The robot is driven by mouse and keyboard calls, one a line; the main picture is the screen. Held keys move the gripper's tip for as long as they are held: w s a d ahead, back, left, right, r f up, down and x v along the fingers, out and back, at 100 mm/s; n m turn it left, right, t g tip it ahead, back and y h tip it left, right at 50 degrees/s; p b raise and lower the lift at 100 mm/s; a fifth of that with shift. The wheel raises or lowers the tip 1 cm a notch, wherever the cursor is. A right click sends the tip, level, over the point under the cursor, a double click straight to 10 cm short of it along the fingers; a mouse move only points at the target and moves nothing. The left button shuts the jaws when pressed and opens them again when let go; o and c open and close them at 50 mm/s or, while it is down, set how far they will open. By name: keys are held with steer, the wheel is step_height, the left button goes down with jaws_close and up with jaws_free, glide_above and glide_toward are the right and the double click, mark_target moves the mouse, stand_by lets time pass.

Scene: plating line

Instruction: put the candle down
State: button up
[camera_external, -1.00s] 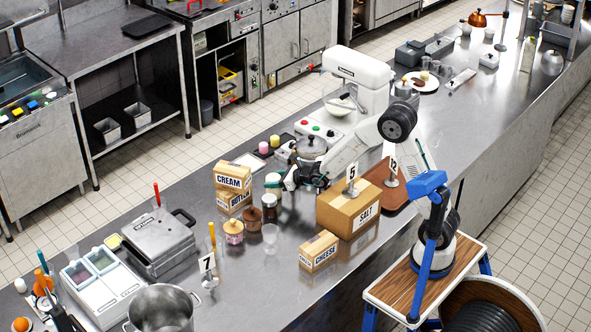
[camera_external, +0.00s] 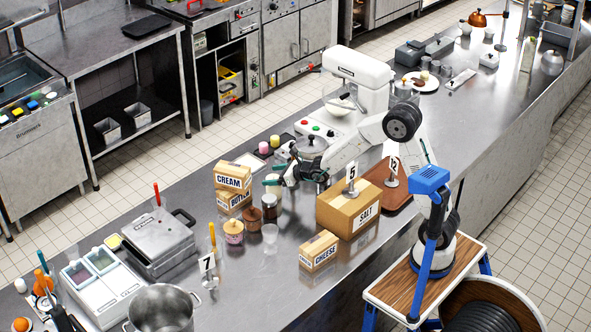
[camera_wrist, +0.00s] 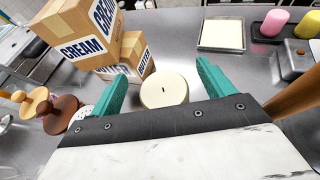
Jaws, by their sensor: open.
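The cream-white candle (camera_wrist: 164,92) with a dark wick stands upright on the steel counter in the wrist view. It sits between the two green fingers of my gripper (camera_wrist: 166,84). The fingers are spread, with clear space on both sides of the candle, and do not appear to touch it. Its near lower part is hidden behind the dark gripper plate. In the external view my gripper (camera_external: 283,180) is low over the counter, right of the cream box, and largely hides the candle there.
Stacked cream (camera_external: 232,180) and butter boxes stand close to the candle's left. Brown jars (camera_external: 252,214) are at the near left. A salt box (camera_external: 347,208) stands nearby.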

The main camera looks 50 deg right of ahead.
step_height(320, 180, up, 28)
steer(key=s+d+f+n+g, duration=0.1)
steer(key=s+d+n+g, duration=0.1)
steer(key=s+n, duration=0.4)
steer(key=s+d+f+n+g, duration=0.2)
steer(key=s+n, duration=0.5)
steer(key=s, duration=0.7)
steer(key=s+d+f+n+g, duration=0.2)
steer(key=s+d+n, duration=0.1)
steer(key=s+n, duration=0.4)
steer(key=shift+s+d+f+g, duration=0.1)
steer(key=shift+s+d+g, duration=0.1)
steer(key=shift+s, duration=0.55)
steer(key=shift+s+d+f+g, duration=0.1)
steer(key=shift+s+g, duration=0.1)
steer(key=shift+s, duration=0.5)
steer(key=s+d+f+n+g+h, duration=0.2)
steer(key=s+d+f+n, duration=0.3)
steer(key=s, duration=0.3)
steer(key=s+d+f+n+g+h, duration=0.2)
steer(key=s+d+f+n, duration=0.3)
steer(key=s+f, duration=0.2)
steer(key=shift+s+f+n+h, duration=0.35)
steer(key=shift+s+n+h, duration=0.05)
steer(key=shift+s, duration=0.05)
